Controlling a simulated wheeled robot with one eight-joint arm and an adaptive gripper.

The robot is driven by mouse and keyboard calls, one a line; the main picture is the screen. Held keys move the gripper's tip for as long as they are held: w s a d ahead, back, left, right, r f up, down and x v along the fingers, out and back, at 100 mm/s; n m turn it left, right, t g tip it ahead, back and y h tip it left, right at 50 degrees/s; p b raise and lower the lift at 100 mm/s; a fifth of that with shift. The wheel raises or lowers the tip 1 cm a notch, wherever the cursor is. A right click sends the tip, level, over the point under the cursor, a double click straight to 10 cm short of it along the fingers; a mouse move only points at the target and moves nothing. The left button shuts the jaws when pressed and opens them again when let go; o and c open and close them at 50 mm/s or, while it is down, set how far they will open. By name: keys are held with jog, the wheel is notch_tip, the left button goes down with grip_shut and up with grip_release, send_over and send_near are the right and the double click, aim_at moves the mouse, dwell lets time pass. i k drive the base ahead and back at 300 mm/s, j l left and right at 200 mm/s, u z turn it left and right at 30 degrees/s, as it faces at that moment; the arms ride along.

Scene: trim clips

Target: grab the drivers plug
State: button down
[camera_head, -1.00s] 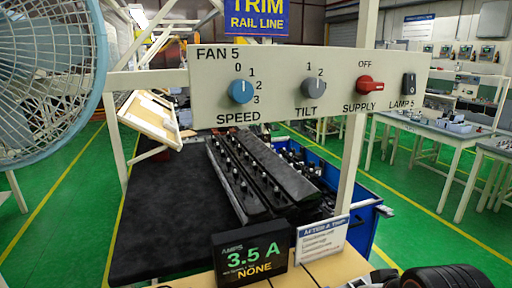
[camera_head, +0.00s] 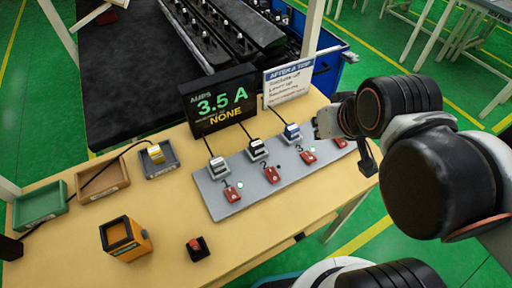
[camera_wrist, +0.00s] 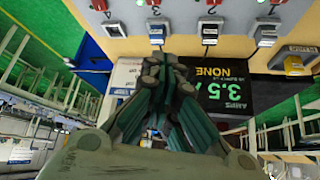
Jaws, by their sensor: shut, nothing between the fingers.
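Several plugs stand in a grey socket strip (camera_head: 222,205) on the table: a white plug (camera_head: 217,165), a black-and-white plug (camera_head: 257,148) and a blue-and-white plug (camera_head: 291,131). Red switches line the strip's front. A yellow plug (camera_head: 156,154) sits in a grey tray at the left. I cannot read which one is the drivers plug. My gripper (camera_head: 322,124) is shut and empty, just right of the blue plug in the head view, and may hide part of the strip's right end. In the wrist view my gripper (camera_wrist: 165,68) shows below the blue plug (camera_wrist: 156,28), apart from it.
A black display (camera_head: 220,102) reading 3.5 A and a white sign (camera_head: 289,80) stand behind the strip. Green (camera_head: 40,205) and brown (camera_head: 103,180) trays, an orange box (camera_head: 125,240) and a small red-topped button (camera_head: 197,249) occupy the left and front. Cables run behind the plugs.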

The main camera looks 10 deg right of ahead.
aim_at(256, 146)
jog(key=z, duration=0.85)
jog(key=k+j+z, duration=0.5)
jog(key=k, duration=0.25)
jog(key=k+z, duration=0.2)
jog(key=k, duration=0.15)
jog(key=j, duration=0.05)
